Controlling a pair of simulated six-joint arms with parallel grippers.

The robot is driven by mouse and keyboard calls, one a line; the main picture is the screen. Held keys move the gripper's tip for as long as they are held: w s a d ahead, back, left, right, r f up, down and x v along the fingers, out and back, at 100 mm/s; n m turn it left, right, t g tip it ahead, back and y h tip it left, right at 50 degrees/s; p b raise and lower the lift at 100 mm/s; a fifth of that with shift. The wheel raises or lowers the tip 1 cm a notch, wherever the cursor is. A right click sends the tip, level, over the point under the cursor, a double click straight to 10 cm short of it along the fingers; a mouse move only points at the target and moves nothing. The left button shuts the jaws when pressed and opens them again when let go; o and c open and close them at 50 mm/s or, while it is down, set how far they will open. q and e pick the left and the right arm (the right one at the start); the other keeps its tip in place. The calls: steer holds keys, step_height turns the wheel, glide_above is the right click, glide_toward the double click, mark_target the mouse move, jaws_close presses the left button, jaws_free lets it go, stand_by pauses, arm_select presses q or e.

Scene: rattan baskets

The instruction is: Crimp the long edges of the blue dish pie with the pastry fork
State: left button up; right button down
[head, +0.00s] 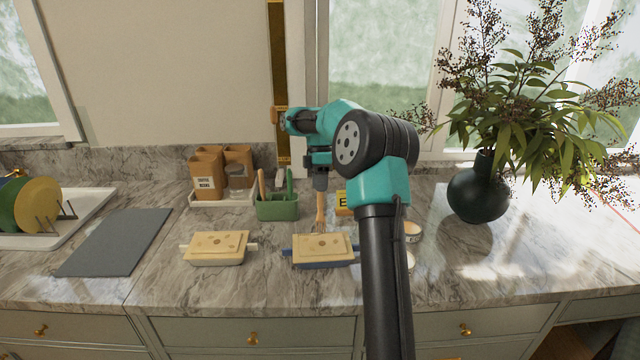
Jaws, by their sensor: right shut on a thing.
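The blue dish pie (322,247) sits on the marble counter in the middle of the head view, with a pale crust and a blue dish rim showing below it. My right gripper (320,186) is above its far long edge, pointing down and shut on the pastry fork (320,212). The fork hangs upright with its tines at or just above the far edge of the crust; I cannot tell whether they touch. A second pie in a white dish (216,247) sits to the left. My left gripper is not in view.
A green utensil holder (277,207) stands behind the pies, beside a tray with brown canisters (207,173). A yellow box (342,204) and small round containers are partly behind my right arm. A dark vase (478,190) stands right; a grey mat (115,242) lies left.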

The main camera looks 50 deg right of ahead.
steer(key=shift+f, duration=0.65)
stand_by(2.1)
steer(key=shift+r, duration=3.6)
steer(key=s+d, duration=0.3)
steer(key=shift+s+d+r, duration=0.1)
steer(key=shift+s+d, duration=0.15)
steer(key=shift+f, duration=0.2)
